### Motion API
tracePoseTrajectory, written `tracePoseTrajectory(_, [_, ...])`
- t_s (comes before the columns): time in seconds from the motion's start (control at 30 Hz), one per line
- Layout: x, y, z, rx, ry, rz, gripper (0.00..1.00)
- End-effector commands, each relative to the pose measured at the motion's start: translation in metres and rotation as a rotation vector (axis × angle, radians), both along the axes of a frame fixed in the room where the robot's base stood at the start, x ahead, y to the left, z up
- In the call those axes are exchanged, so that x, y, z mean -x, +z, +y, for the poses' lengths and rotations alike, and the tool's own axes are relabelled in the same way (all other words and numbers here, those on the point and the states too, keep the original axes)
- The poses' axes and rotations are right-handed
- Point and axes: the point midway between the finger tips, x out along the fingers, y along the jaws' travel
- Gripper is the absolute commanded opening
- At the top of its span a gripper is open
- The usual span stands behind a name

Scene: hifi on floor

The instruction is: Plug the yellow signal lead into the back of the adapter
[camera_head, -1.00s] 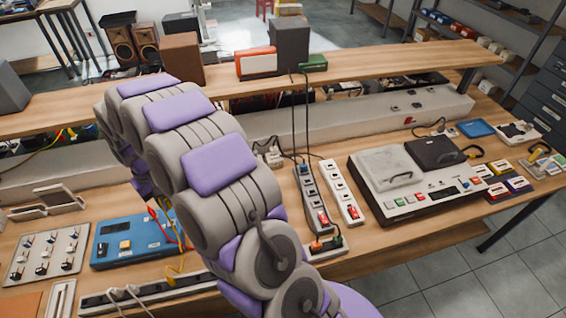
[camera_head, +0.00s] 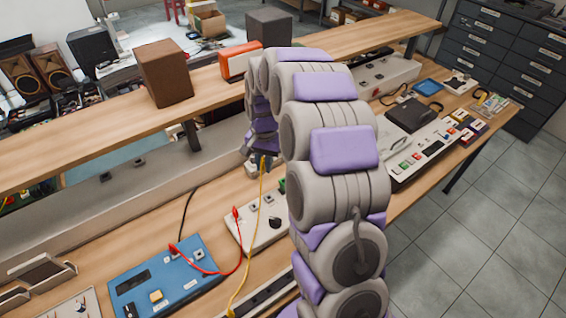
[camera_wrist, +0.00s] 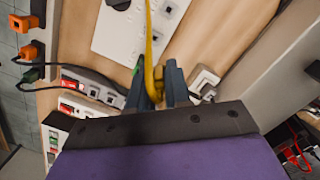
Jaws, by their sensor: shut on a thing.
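My gripper (camera_head: 263,160) is past the far side of my arm, over the workbench. In the wrist view its dark blue fingers (camera_wrist: 158,88) are shut on the yellow signal lead (camera_wrist: 150,45). The lead also shows in the head view (camera_head: 258,215), hanging from the gripper down past the blue box. A small white block (camera_wrist: 204,82), possibly the adapter, lies just right of the fingertips in the wrist view. I cannot tell whether the lead touches it. The lead's plug end is hidden by the fingers.
A blue box (camera_head: 165,275) with red and black leads sits on the bench (camera_head: 195,215). A white socket panel (camera_head: 258,225) stands beside it. Power strips with plugs (camera_wrist: 90,88) lie left of the gripper in the wrist view. A raised shelf (camera_head: 110,125) runs behind.

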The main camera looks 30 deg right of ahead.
Motion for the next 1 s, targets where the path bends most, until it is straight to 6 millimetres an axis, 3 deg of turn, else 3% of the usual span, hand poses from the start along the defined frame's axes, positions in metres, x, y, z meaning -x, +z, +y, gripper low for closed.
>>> tracePoseTrajectory(0.1, [0.001,-0.006,-0.025,-0.002,-0.276,-0.003,0.00])
tracePoseTrajectory(0.33, [0.003,-0.009,-0.041,-0.001,-0.602,0.000,0.00])
tracePoseTrajectory(0.63, [0.003,-0.016,-0.041,0.001,-0.652,0.002,0.00])
tracePoseTrajectory(1.0, [0.003,-0.046,-0.046,-0.003,-0.650,0.003,0.00])
